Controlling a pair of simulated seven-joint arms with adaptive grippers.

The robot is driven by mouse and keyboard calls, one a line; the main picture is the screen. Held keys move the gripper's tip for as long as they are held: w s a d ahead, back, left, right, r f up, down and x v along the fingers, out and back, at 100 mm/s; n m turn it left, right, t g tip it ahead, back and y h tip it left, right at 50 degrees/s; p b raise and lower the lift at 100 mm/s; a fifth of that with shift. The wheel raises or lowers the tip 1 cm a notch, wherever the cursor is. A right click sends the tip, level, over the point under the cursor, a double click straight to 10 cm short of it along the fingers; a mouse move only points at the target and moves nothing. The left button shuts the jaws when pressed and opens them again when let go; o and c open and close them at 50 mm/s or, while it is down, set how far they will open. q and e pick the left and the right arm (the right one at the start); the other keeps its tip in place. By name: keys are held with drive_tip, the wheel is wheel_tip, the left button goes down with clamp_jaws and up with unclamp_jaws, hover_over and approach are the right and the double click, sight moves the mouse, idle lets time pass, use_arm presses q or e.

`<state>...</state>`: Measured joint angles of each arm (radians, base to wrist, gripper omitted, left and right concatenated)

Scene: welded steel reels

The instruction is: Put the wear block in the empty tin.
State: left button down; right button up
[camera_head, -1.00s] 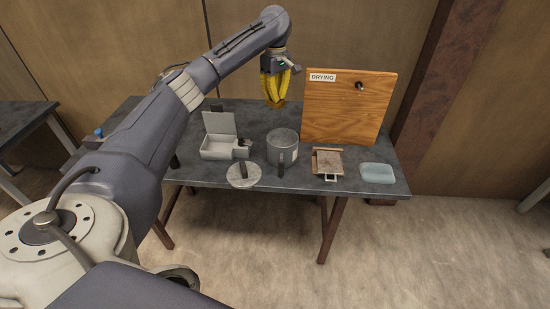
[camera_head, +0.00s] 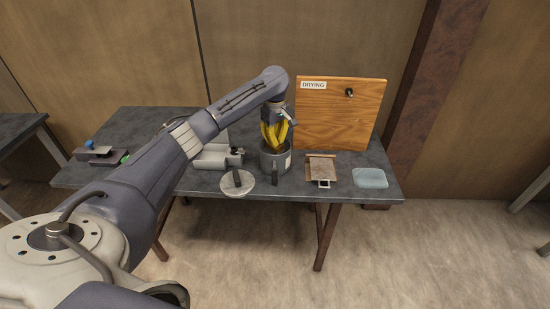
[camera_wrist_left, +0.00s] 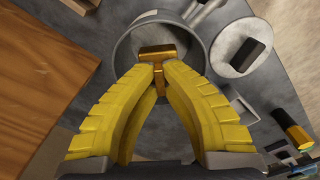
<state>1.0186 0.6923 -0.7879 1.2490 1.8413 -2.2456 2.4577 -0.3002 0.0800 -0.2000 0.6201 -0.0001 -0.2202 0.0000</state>
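The tin (camera_head: 275,164) is a round grey vessel with a dark handle, standing near the middle of the table. Its open mouth also shows in the left wrist view (camera_wrist_left: 124,45). The wear block appears to be the brass-coloured T-shaped piece (camera_wrist_left: 157,51) between my left fingertips in the left wrist view. My left gripper (camera_head: 276,146) has yellow fingers closed on it and points down at the tin's mouth. The block overlaps the opening; its exact depth is hard to tell. My right gripper is not in view.
A round lid (camera_head: 236,185) with a dark handle lies left of the tin. A hinged grey box (camera_head: 211,161) is partly behind my left arm.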

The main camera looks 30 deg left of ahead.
use_arm(q)
drive_tip(key=shift+f, duration=4.3)
drive_tip(key=shift+f, duration=0.15)
drive_tip(key=c, duration=1.6)
unclamp_jaws()
wheel_tip(320, 180, up, 12)
drive_tip(key=shift+f, duration=0.1)
drive_tip(key=shift+r, duration=0.25)
